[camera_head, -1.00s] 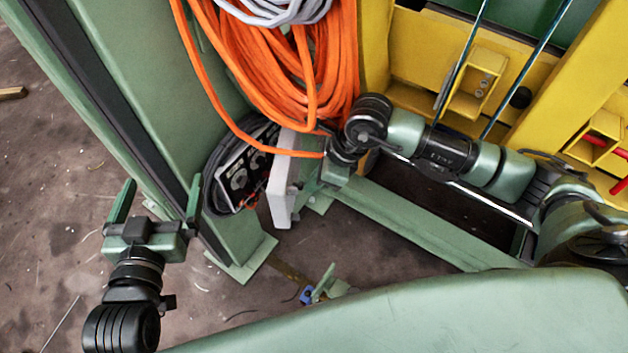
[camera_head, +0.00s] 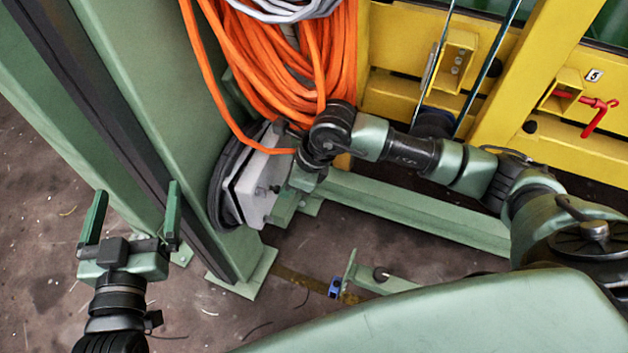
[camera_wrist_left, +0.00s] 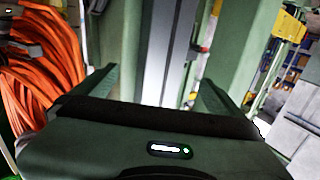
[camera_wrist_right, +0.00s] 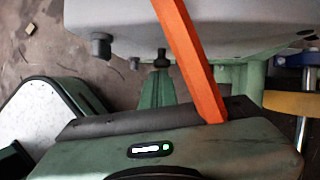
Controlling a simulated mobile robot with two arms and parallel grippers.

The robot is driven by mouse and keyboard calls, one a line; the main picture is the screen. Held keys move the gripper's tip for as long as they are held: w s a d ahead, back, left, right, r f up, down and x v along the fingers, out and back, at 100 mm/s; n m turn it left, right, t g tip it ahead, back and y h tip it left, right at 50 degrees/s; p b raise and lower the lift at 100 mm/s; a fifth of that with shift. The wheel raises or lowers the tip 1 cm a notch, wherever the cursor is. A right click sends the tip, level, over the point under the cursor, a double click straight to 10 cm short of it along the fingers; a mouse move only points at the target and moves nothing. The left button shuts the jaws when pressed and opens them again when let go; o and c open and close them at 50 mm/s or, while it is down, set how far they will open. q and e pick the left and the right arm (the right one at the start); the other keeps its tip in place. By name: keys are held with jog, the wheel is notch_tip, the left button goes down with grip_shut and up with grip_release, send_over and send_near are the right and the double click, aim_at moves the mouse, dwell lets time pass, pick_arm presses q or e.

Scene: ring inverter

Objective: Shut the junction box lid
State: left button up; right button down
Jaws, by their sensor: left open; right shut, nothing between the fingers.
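The junction box (camera_head: 222,188) is a dark casing on the green column. Its pale grey lid (camera_head: 258,190) lies over the box front, close to parallel with it; I cannot tell whether it is flush. The box interior is hidden. My right gripper (camera_head: 283,208) is shut and empty, at the lid's outer face. In the right wrist view the lid (camera_wrist_right: 120,20) fills the top, just beyond the shut fingers (camera_wrist_right: 160,75); contact is unclear. My left gripper (camera_head: 136,200) is open and empty, left of the column, away from the box.
An orange cable coil (camera_head: 285,65) hangs above the box; one strand (camera_wrist_right: 188,55) crosses before my right gripper. The green column (camera_head: 140,110) stands between my left gripper and the box. A yellow frame (camera_head: 480,75) is behind my right arm. The floor at left is clear.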

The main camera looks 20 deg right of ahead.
pick_arm(q)
jog(key=shift+d+r+t, duration=0.15)
jog(key=shift+r+t, duration=0.25)
jog(key=shift+r, duration=0.1)
pick_arm(e)
jog(key=shift+w+a, duration=0.15)
jog(key=shift+a, duration=0.5)
pick_arm(q)
jog(key=shift+f, duration=0.2)
pick_arm(e)
jog(key=shift+a, duration=0.1)
